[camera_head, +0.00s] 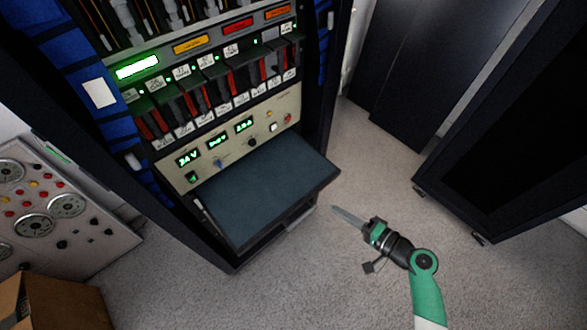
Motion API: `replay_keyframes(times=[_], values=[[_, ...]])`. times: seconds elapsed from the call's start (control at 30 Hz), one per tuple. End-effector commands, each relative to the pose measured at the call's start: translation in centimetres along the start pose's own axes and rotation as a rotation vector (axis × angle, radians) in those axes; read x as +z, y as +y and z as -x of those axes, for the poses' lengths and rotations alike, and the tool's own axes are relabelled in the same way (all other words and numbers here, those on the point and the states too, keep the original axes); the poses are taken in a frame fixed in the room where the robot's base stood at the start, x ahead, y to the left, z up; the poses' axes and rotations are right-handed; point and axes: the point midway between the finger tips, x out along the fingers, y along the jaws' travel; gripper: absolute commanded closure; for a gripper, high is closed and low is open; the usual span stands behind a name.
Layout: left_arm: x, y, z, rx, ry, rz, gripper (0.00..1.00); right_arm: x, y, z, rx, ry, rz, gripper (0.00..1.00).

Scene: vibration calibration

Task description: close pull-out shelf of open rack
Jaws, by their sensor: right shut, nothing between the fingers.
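The open rack (328,105) stands at the upper left, with lit panels and several labelled slots. Its dark blue-grey pull-out shelf (265,188) sticks out of the rack front below the panel with green readouts. My right gripper (336,211) is shut and empty, its narrow tip pointing left. It is near the shelf's lower right side and looks apart from it. My left gripper is not in view.
A grey cabinet with dials (60,200) stands at the left, with a cardboard box (60,303) in the lower left corner. A dark rack (500,130) is at the right. Carpet floor (330,275) is clear around my right arm.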

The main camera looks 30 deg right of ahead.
Motion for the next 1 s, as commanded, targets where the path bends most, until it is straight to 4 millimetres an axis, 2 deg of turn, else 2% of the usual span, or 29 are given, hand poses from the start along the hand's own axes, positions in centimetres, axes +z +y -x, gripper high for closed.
replay_keyframes(times=[0.03,0.1,0.2,0.37,0.57,0.87,1.0], values=[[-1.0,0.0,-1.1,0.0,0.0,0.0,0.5,0.0,1.5,2.2,0.043,0.039,-0.065,1.0],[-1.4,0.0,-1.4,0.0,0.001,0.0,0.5,-0.2,3.0,3.9,0.07,0.082,-0.11,1.0],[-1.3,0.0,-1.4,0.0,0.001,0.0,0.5,-1.0,3.3,4.5,0.073,0.107,-0.118,1.0],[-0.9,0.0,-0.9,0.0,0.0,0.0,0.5,-1.0,3.6,3.9,0.072,0.104,-0.114,1.0],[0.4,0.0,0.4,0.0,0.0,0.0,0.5,-1.2,4.0,1.0,0.071,0.1,-0.109,1.0],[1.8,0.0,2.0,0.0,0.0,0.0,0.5,-1.9,4.4,-5.5,0.071,0.101,-0.108,1.0],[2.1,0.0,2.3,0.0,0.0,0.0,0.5,-2.2,3.7,-7.8,0.07,0.102,-0.11,1.0]])
